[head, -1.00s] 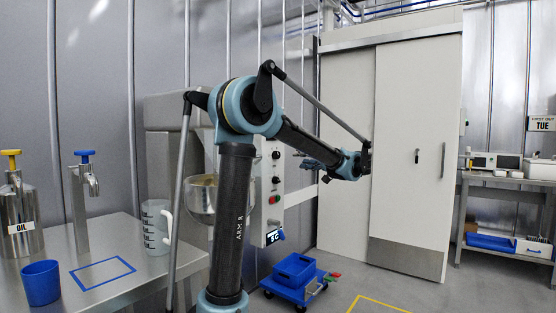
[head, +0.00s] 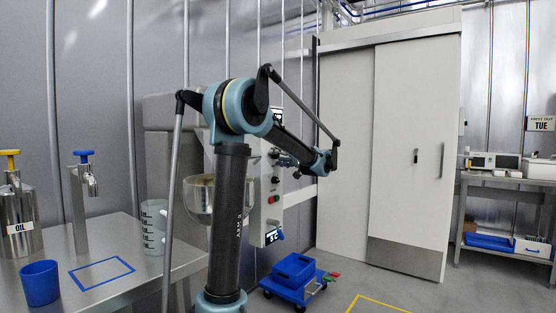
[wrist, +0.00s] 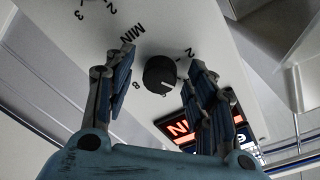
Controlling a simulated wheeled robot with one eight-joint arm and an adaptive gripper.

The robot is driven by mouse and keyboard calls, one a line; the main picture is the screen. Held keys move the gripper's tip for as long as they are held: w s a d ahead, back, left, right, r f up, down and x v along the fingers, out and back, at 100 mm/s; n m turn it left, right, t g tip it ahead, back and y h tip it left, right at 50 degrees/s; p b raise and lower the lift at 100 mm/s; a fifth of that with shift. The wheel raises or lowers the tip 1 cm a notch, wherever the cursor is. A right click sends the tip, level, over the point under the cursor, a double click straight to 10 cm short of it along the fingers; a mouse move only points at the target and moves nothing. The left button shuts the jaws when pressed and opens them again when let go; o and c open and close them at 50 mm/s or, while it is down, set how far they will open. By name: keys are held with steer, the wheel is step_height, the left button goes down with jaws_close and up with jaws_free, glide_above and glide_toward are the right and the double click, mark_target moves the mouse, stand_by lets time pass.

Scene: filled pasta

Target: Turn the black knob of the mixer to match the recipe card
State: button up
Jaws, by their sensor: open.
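The mixer (head: 165,110) stands behind my arm, with a pale control panel (head: 262,220) on its right. In the wrist view the black knob (wrist: 160,75) lies between the two fingers of my gripper (wrist: 164,64), which are open on either side of it with gaps. A light pointer mark shows on the knob's lower right edge. Printed near it are "MIN" and several digits, among them 2 and 8. In the head view my gripper (head: 284,159) points left at the panel's upper part. I cannot identify the recipe card.
A lit display (wrist: 182,126) with orange letters is partly hidden behind the right finger. Green and red buttons sit lower on the panel. A blue crate on a dolly (head: 295,271) stands on the floor. A steel table (head: 130,262) with dispensers and a blue cup is at left.

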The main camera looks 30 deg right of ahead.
steer(key=c, duration=1.1)
steer(key=shift+m, duration=0.4)
steer(key=m+g, duration=0.1)
steer(key=m, duration=0.9)
steer(key=shift+d+r+m, duration=0.1)
steer(key=shift+m, duration=0.2)
steer(key=o, duration=1.1)
